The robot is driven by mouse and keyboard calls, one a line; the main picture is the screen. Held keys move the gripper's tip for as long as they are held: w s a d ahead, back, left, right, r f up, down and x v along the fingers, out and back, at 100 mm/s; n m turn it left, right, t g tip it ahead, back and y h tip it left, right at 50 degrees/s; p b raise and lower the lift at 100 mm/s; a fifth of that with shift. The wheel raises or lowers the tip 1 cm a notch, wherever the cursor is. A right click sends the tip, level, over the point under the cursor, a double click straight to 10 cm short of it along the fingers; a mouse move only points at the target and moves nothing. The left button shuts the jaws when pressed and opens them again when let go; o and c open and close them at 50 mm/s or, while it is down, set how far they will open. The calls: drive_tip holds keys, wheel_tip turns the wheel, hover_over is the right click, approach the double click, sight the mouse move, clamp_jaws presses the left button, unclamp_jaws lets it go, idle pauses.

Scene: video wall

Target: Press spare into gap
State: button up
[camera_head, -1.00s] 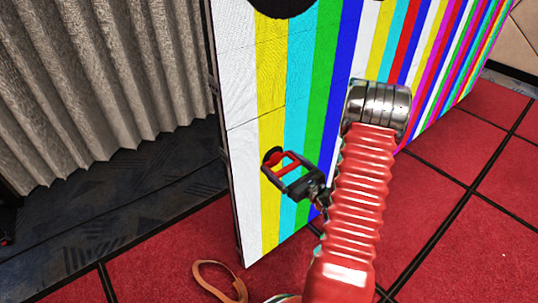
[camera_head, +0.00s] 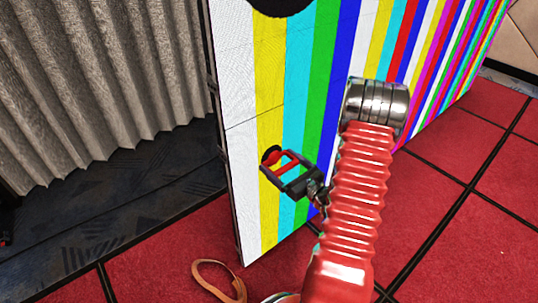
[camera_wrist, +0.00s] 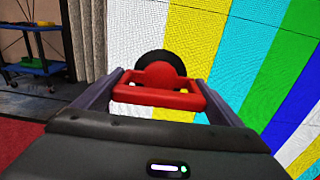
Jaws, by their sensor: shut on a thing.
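The video wall (camera_head: 268,100) stands upright with coloured vertical stripes and thin seams. My gripper (camera_head: 280,166) is at its lower left part, in front of the yellow stripe. It is shut on a red handle (camera_wrist: 160,98) with a rounded red body and a black round disc (camera_wrist: 160,57) behind it.
A dark round shape (camera_head: 283,4) is cut off by the top edge. A grey curtain (camera_head: 100,90) hangs left of the wall. A brown loop (camera_head: 220,282) lies on the red floor. A blue cart (camera_wrist: 35,67) stands at the far left. Red floor (camera_head: 470,235) at right is clear.

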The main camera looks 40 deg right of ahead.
drive_tip(key=w+a+f+n+y, duration=0.1)
drive_tip(key=a+y, duration=0.1)
drive_tip(key=a, duration=0.8)
drive_tip(key=w+a+f+n+g+y, duration=0.1)
drive_tip(key=w+a+n+y, duration=0.1)
drive_tip(key=a, duration=0.9)
drive_tip(key=w+a+f+n+g+y, duration=0.1)
drive_tip(key=a+y, duration=0.3)
drive_tip(key=a, duration=0.7)
drive_tip(key=shift+w+n, duration=0.35)
drive_tip(key=shift+n, duration=0.35)
drive_tip(key=shift+a+f, duration=0.1)
